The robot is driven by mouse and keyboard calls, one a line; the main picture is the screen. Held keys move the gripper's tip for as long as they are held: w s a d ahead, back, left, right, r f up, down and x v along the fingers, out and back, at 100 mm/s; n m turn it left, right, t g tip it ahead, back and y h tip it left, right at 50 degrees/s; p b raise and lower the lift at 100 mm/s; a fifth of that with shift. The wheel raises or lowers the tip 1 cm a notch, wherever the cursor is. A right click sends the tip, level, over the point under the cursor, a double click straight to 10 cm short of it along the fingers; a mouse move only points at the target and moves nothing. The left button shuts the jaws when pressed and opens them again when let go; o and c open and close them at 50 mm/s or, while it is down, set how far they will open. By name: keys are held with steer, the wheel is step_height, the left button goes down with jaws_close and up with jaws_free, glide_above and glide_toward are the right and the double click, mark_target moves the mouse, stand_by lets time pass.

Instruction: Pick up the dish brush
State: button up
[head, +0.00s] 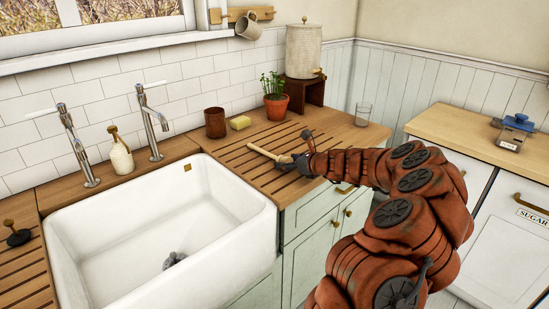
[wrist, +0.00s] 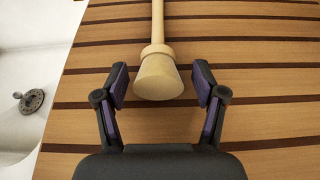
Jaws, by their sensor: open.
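The dish brush (head: 263,153) has a pale wooden handle and lies on the slatted wooden drainboard (head: 222,159) to the right of the sink. In the wrist view the dish brush (wrist: 158,78) runs up the picture, with its wider end low and between my fingers. My gripper (wrist: 160,85) is open, with one dark purple-padded finger on each side of that end and gaps showing on both sides. In the head view my gripper (head: 296,160) is at the brush's right end, and my arm hides part of that area.
A white sink (head: 160,276) lies to the left, with a grey item (head: 174,260) in it. A brown cup (head: 215,122), a yellow sponge (head: 240,122), a potted plant (head: 276,105) and a glass (head: 363,114) stand behind the brush. The drainboard around the brush is clear.

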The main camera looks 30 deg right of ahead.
mark_target(267, 154)
steer(key=shift+x, duration=1.65)
steer(key=shift+a+r, duration=0.1)
steer(key=c, duration=1.2)
